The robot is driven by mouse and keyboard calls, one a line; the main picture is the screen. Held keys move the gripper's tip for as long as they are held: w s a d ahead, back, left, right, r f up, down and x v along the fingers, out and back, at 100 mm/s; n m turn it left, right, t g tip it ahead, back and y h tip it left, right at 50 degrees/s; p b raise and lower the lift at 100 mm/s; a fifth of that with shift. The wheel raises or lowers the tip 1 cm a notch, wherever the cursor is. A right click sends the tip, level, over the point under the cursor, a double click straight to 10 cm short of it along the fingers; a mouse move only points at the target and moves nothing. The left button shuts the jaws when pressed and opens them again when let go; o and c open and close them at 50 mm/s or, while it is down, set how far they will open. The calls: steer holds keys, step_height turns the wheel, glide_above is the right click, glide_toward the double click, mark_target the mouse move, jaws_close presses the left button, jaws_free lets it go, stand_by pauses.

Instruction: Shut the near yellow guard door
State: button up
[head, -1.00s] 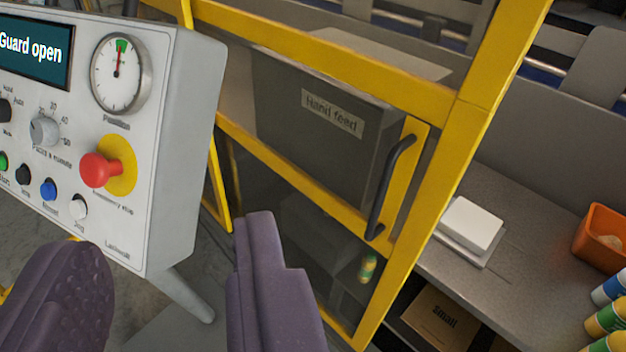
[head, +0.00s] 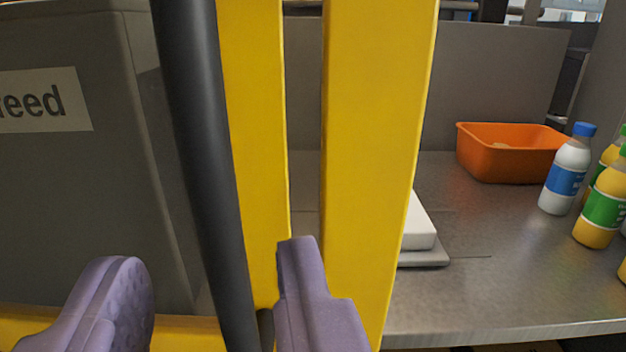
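The yellow guard door (head: 255,130) fills the middle of the head view, close up. Its black bar handle (head: 195,130) runs almost vertically down its yellow edge strip. A gap shows between this strip and the yellow post (head: 375,130) to its right. My gripper (head: 212,256) is open, with its two purple fingers apart. In the picture the handle's lower part passes between the fingers, nearer the right one. The right finger covers part of the yellow strip. I cannot tell whether either finger touches the handle.
A grey box (head: 75,200) labelled "feed" shows behind the door at left. Right of the post is a grey counter (head: 480,290) with a white block (head: 420,225), an orange bin (head: 505,158) and several bottles, including a white and blue one (head: 567,175).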

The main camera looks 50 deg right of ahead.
mark_target(215, 232)
steer(key=b+x, duration=0.1)
steer(key=x, duration=0.4)
steer(key=shift+w+d, duration=0.2)
steer(key=shift+w, duration=0.15)
steer(key=shift+c, duration=0.5)
jaws_close()
